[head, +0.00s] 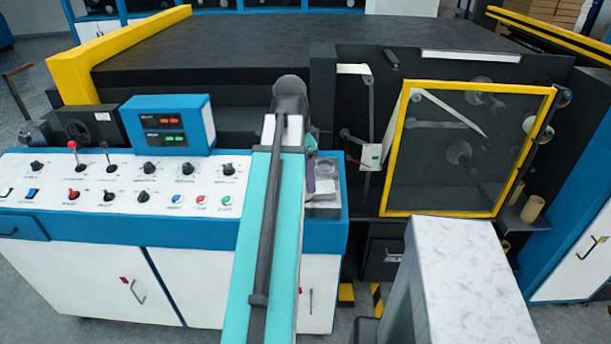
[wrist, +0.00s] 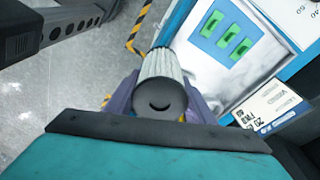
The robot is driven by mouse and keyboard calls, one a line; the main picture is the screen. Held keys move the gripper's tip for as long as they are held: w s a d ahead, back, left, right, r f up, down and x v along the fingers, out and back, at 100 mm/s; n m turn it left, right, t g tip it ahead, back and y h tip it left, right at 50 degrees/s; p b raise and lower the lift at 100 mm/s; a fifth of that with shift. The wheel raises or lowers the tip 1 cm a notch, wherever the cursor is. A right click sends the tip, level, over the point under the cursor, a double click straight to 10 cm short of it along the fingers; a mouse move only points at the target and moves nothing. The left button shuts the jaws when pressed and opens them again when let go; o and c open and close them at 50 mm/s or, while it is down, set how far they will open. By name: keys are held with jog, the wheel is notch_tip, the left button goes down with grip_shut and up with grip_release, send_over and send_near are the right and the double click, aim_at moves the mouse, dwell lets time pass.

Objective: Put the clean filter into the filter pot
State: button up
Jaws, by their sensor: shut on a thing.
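The filter (wrist: 163,85) is a pleated white-grey cylinder with a dark round end cap that faces the wrist camera. My gripper (wrist: 163,98) is shut on it, with a purple finger on each side. The filter's far end points away, over the floor. In the head view my teal arm hides most of the gripper; only a bit of purple finger (head: 310,178) shows at the console's right end. I cannot make out the filter pot for certain in either view.
A white and blue console (head: 120,185) with knobs stands at the left. A yellow-framed guard (head: 465,150) covers rollers at the right. A pale marbled block (head: 470,280) is at front right. In the wrist view a blue panel with green pieces (wrist: 228,38) and a printed label (wrist: 268,108) lie right.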

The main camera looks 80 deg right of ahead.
dwell(0.4)
jog(key=w+a+f+n, duration=0.1)
jog(key=w+a+n, duration=0.35)
jog(key=w, duration=0.85)
jog(key=w+a+f+n+t+h+b, duration=0.1)
jog(key=w+a+f+n, duration=0.1)
jog(key=w+a, duration=0.8)
jog(key=w+a+f+n, duration=0.1)
jog(key=w+a+n, duration=0.2)
jog(key=w, duration=1.3)
jog(key=w+a+f+n, duration=0.1)
jog(key=w+a+n, duration=0.5)
jog(key=a, duration=0.6)
jog(key=w+a+f+n+t+y+b, duration=0.1)
jog(key=w+a+f+n, duration=0.1)
jog(key=w+a+n, duration=0.5)
jog(key=w+a+f+n+t, duration=0.1)
jog(key=w+a+n, duration=0.5)
jog(key=a, duration=1.3)
jog(key=shift+w+a+f+n+y, duration=0.15)
jog(key=shift+f+n+y, duration=0.25)
jog(key=shift+f+n, duration=0.4)
